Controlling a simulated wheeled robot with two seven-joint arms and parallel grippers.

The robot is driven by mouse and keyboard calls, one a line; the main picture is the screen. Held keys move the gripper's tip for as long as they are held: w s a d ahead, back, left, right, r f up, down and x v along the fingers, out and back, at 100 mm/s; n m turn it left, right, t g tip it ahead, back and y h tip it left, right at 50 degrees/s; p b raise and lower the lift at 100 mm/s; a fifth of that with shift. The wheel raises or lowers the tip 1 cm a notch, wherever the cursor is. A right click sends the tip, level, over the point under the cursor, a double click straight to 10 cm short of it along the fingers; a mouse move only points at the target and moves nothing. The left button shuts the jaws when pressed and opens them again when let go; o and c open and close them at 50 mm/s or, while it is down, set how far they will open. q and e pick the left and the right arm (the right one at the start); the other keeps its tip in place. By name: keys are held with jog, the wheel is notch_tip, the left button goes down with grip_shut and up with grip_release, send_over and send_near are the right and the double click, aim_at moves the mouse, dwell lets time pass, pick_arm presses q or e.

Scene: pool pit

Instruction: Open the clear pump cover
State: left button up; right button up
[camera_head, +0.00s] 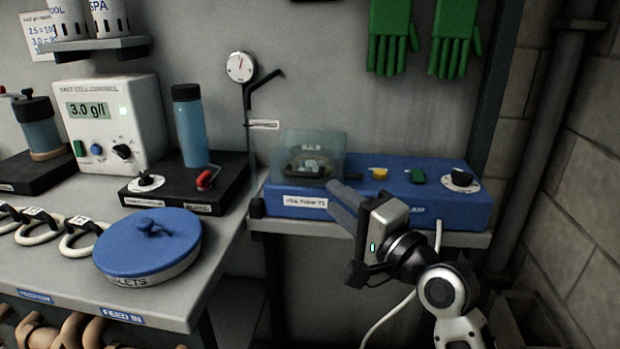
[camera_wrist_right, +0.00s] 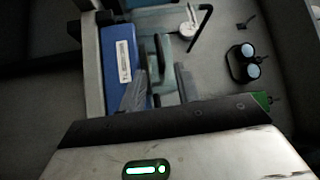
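The clear pump cover (camera_head: 332,144) is a see-through, teal-tinted box at the left end of the blue pump unit (camera_head: 440,208). It looks closed over a dark part inside. My right gripper (camera_head: 332,196) is just in front of and to the right of the cover, its two grey fingers apart and pointing towards it. In the right wrist view, the fingers of my right gripper (camera_wrist_right: 160,92) are spread, with the teal cover (camera_wrist_right: 184,78) just ahead of them. I cannot tell whether a finger touches the cover. My left gripper is not in view.
A yellow knob (camera_head: 379,173), green switch (camera_head: 418,176) and black dial (camera_head: 460,178) stand on the pump unit, right of the cover. A gauge (camera_head: 241,67) and black hook are on the wall behind. A blue-lidded tub (camera_head: 148,243) stands on the left bench.

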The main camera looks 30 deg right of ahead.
aim_at(307, 177)
jog(key=w, duration=0.5)
jog(key=w+a+r, duration=0.1)
jog(key=w, duration=0.2)
jog(key=shift+a, duration=0.1)
jog(key=shift+c, duration=0.3)
jog(key=shift+p, duration=0.3)
grip_shut()
